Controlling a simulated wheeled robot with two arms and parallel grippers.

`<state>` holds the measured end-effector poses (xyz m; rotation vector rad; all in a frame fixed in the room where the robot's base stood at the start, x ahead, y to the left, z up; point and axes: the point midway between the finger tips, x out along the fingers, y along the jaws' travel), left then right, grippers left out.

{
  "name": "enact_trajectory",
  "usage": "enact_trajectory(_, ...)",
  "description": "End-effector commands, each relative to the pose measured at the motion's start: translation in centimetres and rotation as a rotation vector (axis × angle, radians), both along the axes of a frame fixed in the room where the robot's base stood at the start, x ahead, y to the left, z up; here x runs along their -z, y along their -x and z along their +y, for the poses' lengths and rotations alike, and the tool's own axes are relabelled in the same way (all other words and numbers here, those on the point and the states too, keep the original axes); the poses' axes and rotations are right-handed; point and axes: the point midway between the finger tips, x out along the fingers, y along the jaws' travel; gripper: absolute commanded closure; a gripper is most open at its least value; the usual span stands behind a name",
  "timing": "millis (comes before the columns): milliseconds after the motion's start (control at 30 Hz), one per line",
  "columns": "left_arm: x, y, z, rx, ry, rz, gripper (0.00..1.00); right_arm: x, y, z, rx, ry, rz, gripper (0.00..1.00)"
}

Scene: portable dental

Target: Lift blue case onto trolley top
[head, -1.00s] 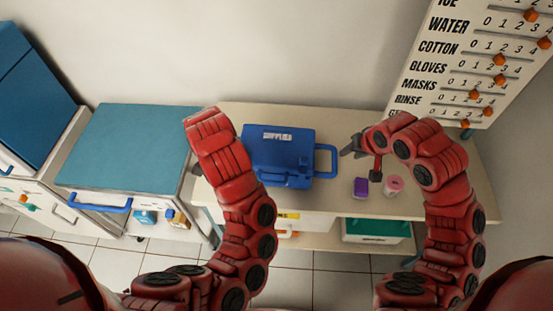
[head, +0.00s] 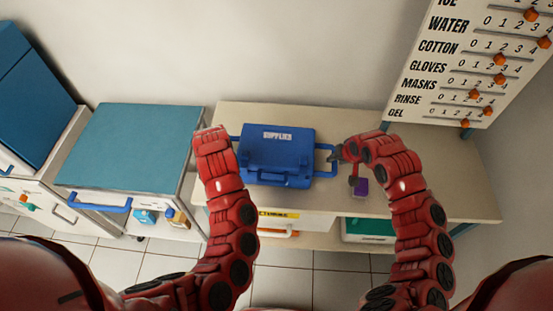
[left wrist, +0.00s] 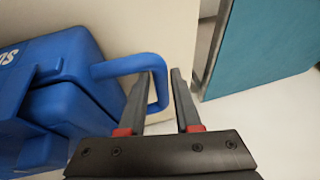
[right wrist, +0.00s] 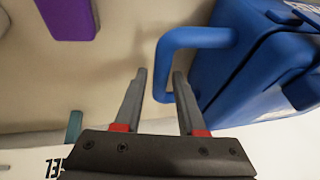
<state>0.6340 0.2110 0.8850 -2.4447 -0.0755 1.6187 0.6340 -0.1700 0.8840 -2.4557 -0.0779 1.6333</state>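The blue case (head: 276,150), lettered "SUPPLIES", sits upright on the beige table (head: 255,112). It has a loop handle on each side. In the left wrist view, my left gripper (left wrist: 164,74) is open, its fingers on either side of the outer bar of one handle (left wrist: 157,80). In the head view its fingers are mostly hidden by my left wrist. My right gripper (head: 337,154) is at the right handle (head: 325,146); in the right wrist view its open fingers (right wrist: 160,75) straddle that handle's bar. The teal trolley top (head: 130,145) is left of the table, bare.
A purple box (head: 361,187) lies on the table beside my right gripper, partly hidden by my arm. A board with sliders (head: 480,60) stands at the back right. A blue-lidded cabinet (head: 35,90) stands far left. A teal-topped bin (head: 367,227) is under the table.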

Motion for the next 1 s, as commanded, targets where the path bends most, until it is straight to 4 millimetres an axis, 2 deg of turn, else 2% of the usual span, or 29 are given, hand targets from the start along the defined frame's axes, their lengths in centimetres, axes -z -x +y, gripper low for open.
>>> enact_trajectory(200,2.9,-1.2,0.5,0.001,-0.001,0.005,0.68,2.8,-1.3,0.6,0.001,-0.004,0.002,0.60)
enact_trajectory(400,4.5,-1.9,0.7,0.001,0.000,0.004,0.68,4.3,-2.0,0.8,0.000,-0.003,-0.002,0.60)
enact_trajectory(833,4.9,-2.1,0.8,0.001,0.000,0.000,0.68,4.9,-2.1,0.9,-0.001,-0.002,-0.001,0.60)
enact_trajectory(1000,4.9,-2.1,0.8,0.001,0.000,0.000,0.98,4.8,-2.1,0.9,-0.001,-0.002,-0.001,0.91)
